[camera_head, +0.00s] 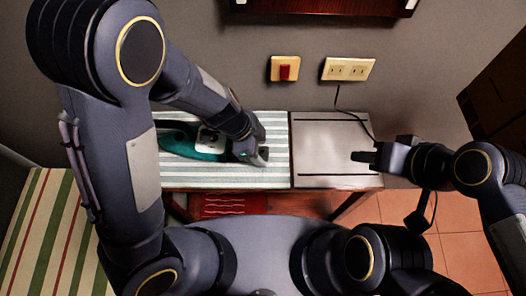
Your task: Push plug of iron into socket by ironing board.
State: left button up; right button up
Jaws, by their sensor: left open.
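The teal and white iron (182,143) lies on the striped left part of the ironing board (225,178), partly covered by my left arm. My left gripper (260,157) is open at the iron's right end; I cannot tell if it touches the iron. The cream wall socket (348,69) is above the board's grey right part. A thin dark cord (357,115) runs from just below the socket down to my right gripper. I cannot make out the plug clearly. My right gripper (362,157) is over the right edge of the grey part; its finger opening is unclear.
A cream plate with a red switch (285,69) is on the wall left of the socket. A dark wood cabinet (315,6) hangs above. A striped cloth surface (40,225) is at lower left, and a red folded cloth (235,204) is below the board.

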pick_arm(q)
jog(key=shift+d+f, duration=0.2)
jog(key=shift+f, duration=0.45)
jog(key=shift+c, duration=0.4)
jog(key=c, duration=0.9)
jog(key=shift+r, duration=0.1)
